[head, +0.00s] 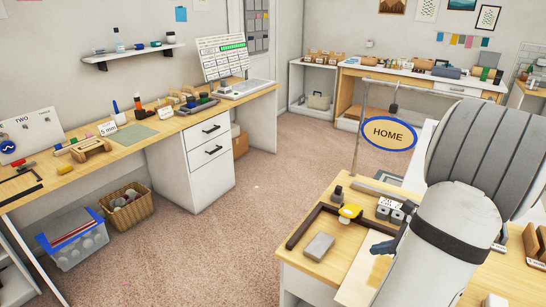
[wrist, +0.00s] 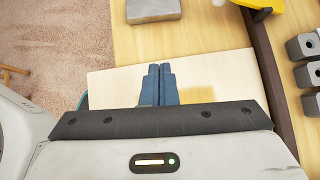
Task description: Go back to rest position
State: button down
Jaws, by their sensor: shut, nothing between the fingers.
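My gripper (head: 384,247) is at the lower right in the head view, over a wooden work table (head: 300,259). In the wrist view my gripper (wrist: 158,70) shows two blue fingers pressed together with nothing between them. Below the fingers lies a pale flat board (wrist: 110,86), also visible in the head view (head: 358,281). A grey block (wrist: 153,10) lies ahead of the fingertips, apart from them; it also shows in the head view (head: 319,246). An oval sign reading HOME (head: 388,134) hangs above the table's far side.
A dark angled bar (head: 312,221) lies on the table beside a yellow item (head: 350,211) and grey blocks (head: 390,210). Along the left wall runs a long bench (head: 170,126) with drawers (head: 208,150). A blue-rimmed bin (head: 72,238) and basket (head: 127,207) sit below. The carpet between is clear.

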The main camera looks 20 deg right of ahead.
jog(key=w+a+r+n+g, duration=0.2)
jog(key=a+r+n+g, duration=0.1)
jog(key=a+n, duration=0.5)
jog(key=w+a+r+n+g, duration=0.25)
jog(key=a+n, duration=0.35)
jog(key=a, duration=0.4)
jog(key=s+a+r+n+h, duration=0.2)
jog(key=s+a+n, duration=0.1)
jog(key=a+n, duration=0.4)
jog(key=s+a+r+n+h, duration=0.2)
jog(key=a+r+n, duration=0.1)
jog(key=a+n, duration=0.4)
jog(key=n, duration=0.2)
jog(key=shift+s+a+n, duration=0.25)
jog(key=shift+s+n, duration=0.05)
jog(key=shift+s, duration=0.1)
jog(key=shift+d, duration=0.1)
